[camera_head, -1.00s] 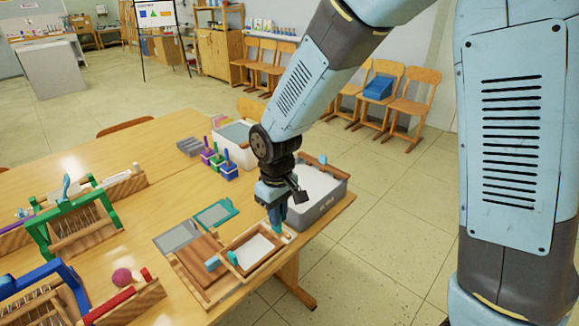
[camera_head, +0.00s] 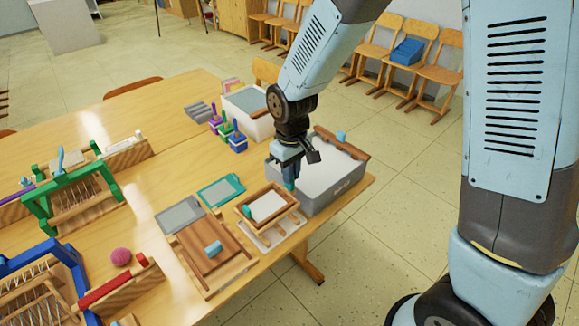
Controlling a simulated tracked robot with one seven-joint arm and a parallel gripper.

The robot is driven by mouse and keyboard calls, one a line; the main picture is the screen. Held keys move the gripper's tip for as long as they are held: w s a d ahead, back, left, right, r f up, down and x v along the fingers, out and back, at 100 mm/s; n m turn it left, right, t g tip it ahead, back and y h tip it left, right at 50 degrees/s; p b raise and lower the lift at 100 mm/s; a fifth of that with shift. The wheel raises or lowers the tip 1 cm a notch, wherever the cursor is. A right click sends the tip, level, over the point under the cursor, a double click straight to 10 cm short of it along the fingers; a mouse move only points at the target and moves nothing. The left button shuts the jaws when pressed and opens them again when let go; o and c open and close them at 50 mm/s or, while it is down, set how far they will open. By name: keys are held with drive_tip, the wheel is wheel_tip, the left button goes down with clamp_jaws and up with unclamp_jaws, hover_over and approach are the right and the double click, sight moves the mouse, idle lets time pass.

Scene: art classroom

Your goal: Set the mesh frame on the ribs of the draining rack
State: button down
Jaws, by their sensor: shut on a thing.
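The mesh frame (camera_head: 268,206) is a wooden frame around a white surface, with a teal knob on its left side. My gripper (camera_head: 290,184) is shut on its far right edge, at a second teal part. The frame hangs nearly level a little above a shallow wooden piece with a pale face (camera_head: 262,240), which it partly hides. I cannot tell whether the two touch. A grey ribbed piece (camera_head: 198,113) at the table's far side may be the draining rack; its ribs are too small to tell clearly.
A grey vat (camera_head: 335,194) with white contents stands right of the frame. A wooden board (camera_head: 205,240), a grey screen (camera_head: 180,215) and a teal frame (camera_head: 220,190) lie to the left. Small coloured stamps (camera_head: 227,130) and a pale bin (camera_head: 250,112) stand farther back.

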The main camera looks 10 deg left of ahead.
sight(292, 190)
drive_tip(key=shift+f, duration=1.15)
drive_tip(key=shift+s+d, duration=0.15)
drive_tip(key=shift+f, duration=1.6)
idle(2.1)
idle(0.3)
drive_tip(key=c, duration=1.1)
unclamp_jaws()
drive_tip(key=shift+o, duration=0.2)
